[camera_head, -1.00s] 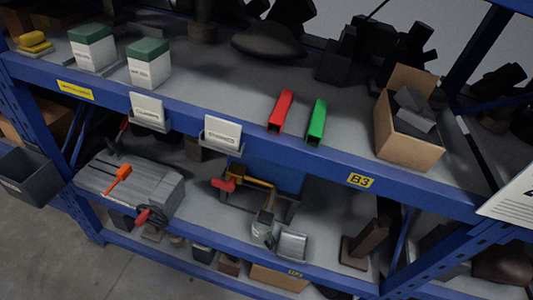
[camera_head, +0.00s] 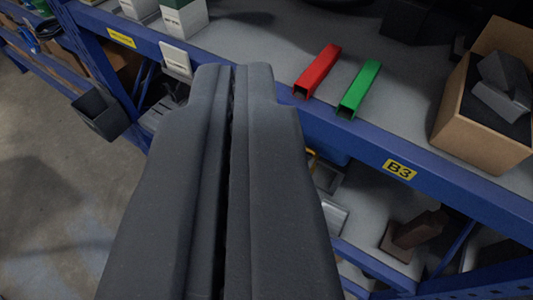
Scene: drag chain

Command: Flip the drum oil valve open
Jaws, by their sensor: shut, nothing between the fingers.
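My gripper (camera_head: 234,72) fills the middle of the head view, its two dark grey fingers pressed together with nothing between them. It points toward the blue shelf rack and covers much of the lower shelf. The valve with its red handle is hidden behind the fingers. Only a small yellow piece (camera_head: 311,154) shows just right of them on the lower shelf, and I cannot tell if it belongs to the valve. Whether the valve is open or closed cannot be seen.
A red channel piece (camera_head: 317,71) and a green one (camera_head: 359,88) lie on the upper shelf, right of a green-and-white box (camera_head: 184,17). A cardboard box (camera_head: 480,120) stands further right. The blue front beam (camera_head: 440,178) and a grey bin (camera_head: 99,115) are near.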

